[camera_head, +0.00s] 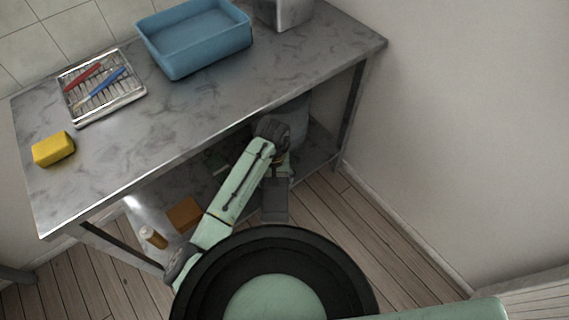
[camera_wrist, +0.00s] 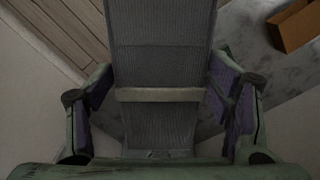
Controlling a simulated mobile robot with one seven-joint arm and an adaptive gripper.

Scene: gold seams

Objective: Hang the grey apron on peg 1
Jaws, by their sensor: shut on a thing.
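In the wrist view the grey apron (camera_wrist: 160,55) shows as a ribbed dark grey length of cloth with a pale band across it. It lies between the two fingers of my gripper (camera_wrist: 160,98), which is shut on it. In the head view a dark grey part of the apron (camera_head: 275,203) hangs below my wrist, by the front edge of the steel table. My gripper's fingers are mostly hidden there by my arm. Peg 1 is in neither view.
The steel table (camera_head: 215,105) carries a blue tub (camera_head: 200,45), a rack (camera_head: 100,88) with red and blue tools, and a yellow sponge (camera_head: 53,149). A brown box (camera_head: 184,214) and an amber-topped bottle (camera_head: 152,237) are below. A bare wall (camera_head: 460,120) stands right; floor before it is clear.

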